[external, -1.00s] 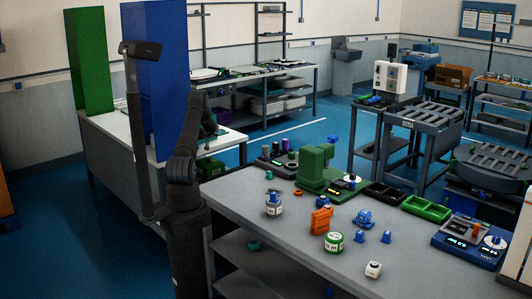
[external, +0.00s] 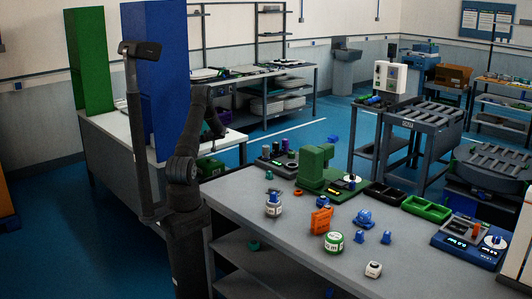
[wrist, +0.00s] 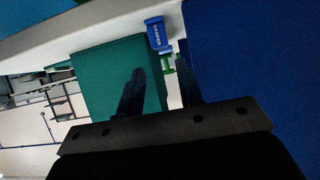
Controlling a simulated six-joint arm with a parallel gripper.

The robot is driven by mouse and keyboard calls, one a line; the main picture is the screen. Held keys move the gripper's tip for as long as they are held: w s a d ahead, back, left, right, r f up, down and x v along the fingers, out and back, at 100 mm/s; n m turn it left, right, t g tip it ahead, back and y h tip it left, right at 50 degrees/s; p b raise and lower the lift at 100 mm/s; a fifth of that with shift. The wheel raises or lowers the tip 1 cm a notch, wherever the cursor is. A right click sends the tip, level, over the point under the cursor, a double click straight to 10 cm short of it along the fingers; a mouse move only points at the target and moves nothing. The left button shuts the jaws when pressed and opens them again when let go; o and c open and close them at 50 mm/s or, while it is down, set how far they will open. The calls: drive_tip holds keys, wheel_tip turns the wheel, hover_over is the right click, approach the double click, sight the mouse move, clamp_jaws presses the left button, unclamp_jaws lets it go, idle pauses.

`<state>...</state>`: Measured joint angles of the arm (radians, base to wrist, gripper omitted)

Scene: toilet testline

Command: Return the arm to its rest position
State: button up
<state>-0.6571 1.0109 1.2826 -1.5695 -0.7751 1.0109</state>
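My arm (external: 186,180) stands at the left end of the grey workbench, folded upward with its wrist bent over and down. My gripper (external: 214,128) hangs beyond the bench's left end, above the floor gap near the white side table; it is small and dark there. In the wrist view my gripper (wrist: 161,66) has its two dark fingers apart with nothing held between them. A blue block labelled "DAMPER" (wrist: 157,35) shows past the fingertips, apart from them.
A tall blue panel (external: 158,80) and a green panel (external: 90,60) stand on the white table (external: 112,128) at left. A dark post stands close to my arm. The grey bench (external: 285,240) holds a green machine (external: 316,165), an orange part (external: 321,220) and several small parts.

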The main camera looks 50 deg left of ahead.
drive_tip(key=x, duration=0.8)
wheel_tip(320, 180, up, 4)
drive_tip(key=shift+r, duration=0.1)
drive_tip(key=w+d+r+m+t, duration=0.1)
drive_tip(key=w+d+r, duration=0.3)
drive_tip(key=d+r, duration=0.45)
drive_tip(key=w+d+r+m+t, duration=0.15)
drive_tip(key=w+d+r, duration=0.25)
drive_tip(key=d+r, duration=0.4)
drive_tip(key=w+d+m+t+h, duration=0.2)
drive_tip(key=d+m+t+h, duration=0.5)
drive_tip(key=d, duration=2.5)
drive_tip(key=shift+w+d+f+m+t, duration=0.2)
drive_tip(key=shift+d+m+t, duration=0.05)
drive_tip(key=shift+m+t, duration=0.7)
